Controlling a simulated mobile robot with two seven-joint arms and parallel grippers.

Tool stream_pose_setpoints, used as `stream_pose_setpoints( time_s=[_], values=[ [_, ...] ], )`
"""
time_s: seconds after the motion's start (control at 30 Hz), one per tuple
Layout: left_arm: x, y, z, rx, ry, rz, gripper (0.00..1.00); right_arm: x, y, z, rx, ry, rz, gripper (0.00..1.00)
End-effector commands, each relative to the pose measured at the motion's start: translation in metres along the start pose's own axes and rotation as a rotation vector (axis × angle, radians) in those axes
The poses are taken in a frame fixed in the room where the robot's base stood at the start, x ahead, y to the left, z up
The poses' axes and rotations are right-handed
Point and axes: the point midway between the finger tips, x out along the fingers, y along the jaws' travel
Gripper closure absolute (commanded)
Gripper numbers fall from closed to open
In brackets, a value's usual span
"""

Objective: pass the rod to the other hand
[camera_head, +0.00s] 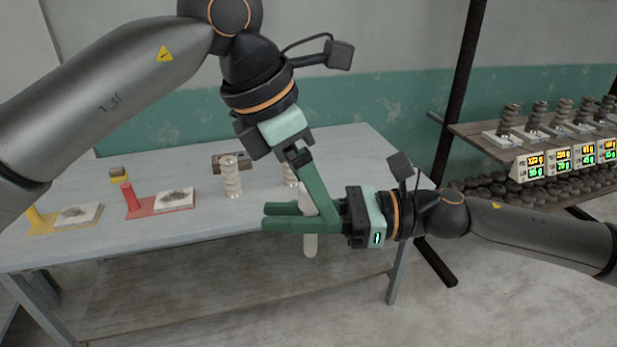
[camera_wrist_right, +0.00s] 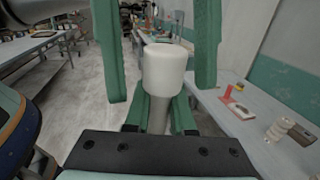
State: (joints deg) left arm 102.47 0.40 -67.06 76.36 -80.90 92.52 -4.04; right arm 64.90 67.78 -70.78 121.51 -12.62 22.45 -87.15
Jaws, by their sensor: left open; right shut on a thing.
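The rod is pale and upright, and its lower part (camera_head: 310,245) hangs below my right gripper (camera_head: 268,217) in the head view. My right gripper is shut on it, pointing left. In the right wrist view the rod's thicker pale end (camera_wrist_right: 166,70) faces the camera, with the right fingers on both sides of its narrower part. My left gripper (camera_head: 320,205) reaches down from above. Its green fingers stand apart on either side of the rod in the right wrist view (camera_wrist_right: 160,90), with gaps visible. In the head view one left finger hides part of the rod.
The grey table (camera_head: 215,215) stands behind the grippers. It bears a red stand (camera_head: 133,205), a yellow stand (camera_head: 40,222), a brown block and ridged pale pieces (camera_head: 231,178). A shelf (camera_head: 480,140) with ridged stacks and number displays is at right.

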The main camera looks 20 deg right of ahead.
Motion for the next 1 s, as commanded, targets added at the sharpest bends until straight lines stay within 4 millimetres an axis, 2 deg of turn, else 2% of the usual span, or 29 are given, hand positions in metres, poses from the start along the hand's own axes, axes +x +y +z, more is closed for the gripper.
stream_pose_setpoints(
  time_s=[0.07, 0.1, 0.73, 0.87, 0.9, 1.0],
  values=[
    [0.0, -0.0002, 0.0001, 0.0, 0.0, 0.0, 0.26, 0.0, 0.0, 0.0002, 0.0, 0.0, 0.0, 1.0],
    [-0.0001, -0.0002, 0.0001, 0.0, 0.0, 0.0, 0.29, 0.0, 0.0, 0.0002, 0.0, 0.0, 0.0, 1.0],
    [-0.0005, -0.0005, 0.0003, 0.001, 0.0, -0.001, 1.0, -0.0001, -0.0003, 0.0002, 0.0, 0.0, -0.001, 1.0],
    [-0.0005, -0.0007, 0.0004, 0.001, 0.0, -0.001, 1.0, -0.0001, -0.0005, 0.0001, 0.0, 0.0, -0.001, 1.0],
    [-0.0007, -0.0007, 0.0005, 0.001, -0.001, -0.001, 1.0, -0.0001, -0.0005, 0.0001, 0.0, 0.0, -0.002, 0.77],
    [-0.0007, -0.0007, 0.0005, 0.001, -0.001, -0.001, 1.0, -0.0001, -0.0005, 0.0001, 0.0, 0.0, -0.001, 0.65]
  ],
)
